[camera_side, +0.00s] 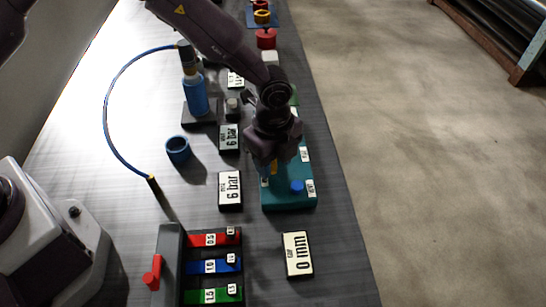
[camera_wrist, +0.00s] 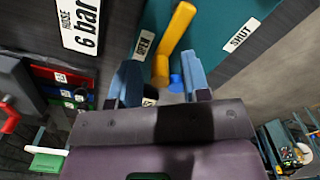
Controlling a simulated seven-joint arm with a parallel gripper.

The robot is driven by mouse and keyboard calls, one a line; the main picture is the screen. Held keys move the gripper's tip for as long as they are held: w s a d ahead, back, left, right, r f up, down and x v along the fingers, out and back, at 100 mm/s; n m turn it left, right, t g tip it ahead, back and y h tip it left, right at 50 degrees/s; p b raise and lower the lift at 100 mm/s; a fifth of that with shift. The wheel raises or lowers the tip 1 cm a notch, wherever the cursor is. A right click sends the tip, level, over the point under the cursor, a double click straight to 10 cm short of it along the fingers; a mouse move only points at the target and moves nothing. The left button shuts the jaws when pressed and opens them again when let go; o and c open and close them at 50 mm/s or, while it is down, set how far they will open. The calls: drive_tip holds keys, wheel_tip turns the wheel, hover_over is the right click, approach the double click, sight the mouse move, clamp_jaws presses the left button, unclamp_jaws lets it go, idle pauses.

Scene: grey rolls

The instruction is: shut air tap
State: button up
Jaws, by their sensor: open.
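The air tap's yellow lever (camera_wrist: 173,42) stands over a teal base plate (camera_wrist: 213,22). An "OPEN" label (camera_wrist: 145,45) lies just left of the lever, and a "SHUT" label (camera_wrist: 241,35) lies farther right. In the side view my arm mostly hides the lever, but the teal base (camera_side: 283,202) shows below the gripper. My gripper (camera_wrist: 163,78) is open, pointing down over the plate. The lever's near end appears between its fingers; I cannot tell whether they touch it. A blue knob (camera_side: 297,187) sits on the base and also shows near the right finger (camera_wrist: 176,83).
A rack with red, blue and green bars (camera_side: 213,265) is front left. A blue cup (camera_side: 178,149) and a blue bottle (camera_side: 195,95) with a hose stand behind left.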

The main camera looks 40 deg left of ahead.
clamp_jaws()
drive_tip(key=n, duration=0.1)
drive_tip(key=w+d+n, duration=0.1)
drive_tip(key=n, duration=0.1)
drive_tip(key=shift+w+n, duration=0.1)
drive_tip(key=shift+n, duration=0.2)
drive_tip(key=n, duration=0.1)
drive_tip(key=w+n, duration=0.1)
drive_tip(key=n, duration=0.1)
drive_tip(key=w+n, duration=0.1)
drive_tip(key=shift+d+n, duration=0.25)
drive_tip(key=shift+n, duration=0.05)
drive_tip(key=n, duration=0.1)
drive_tip(key=w+n, duration=0.1)
drive_tip(key=n, duration=0.1)
drive_tip(key=w+n, duration=0.1)
drive_tip(key=n, duration=0.1)
drive_tip(key=shift+w+a, duration=0.1)
drive_tip(key=shift+a, duration=0.15)
drive_tip(key=shift+w+a+r+n, duration=0.15)
drive_tip(key=shift+w+n, duration=0.1)
drive_tip(key=shift+n, duration=0.5)
drive_tip(key=shift+w+a+f+n, duration=0.1)
drive_tip(key=shift+w+a+n, duration=0.15)
drive_tip(key=shift+n, duration=0.55)
drive_tip(key=shift+w+a+r+n, duration=0.1)
drive_tip(key=shift+w+n, duration=0.15)
drive_tip(key=shift+n, duration=0.5)
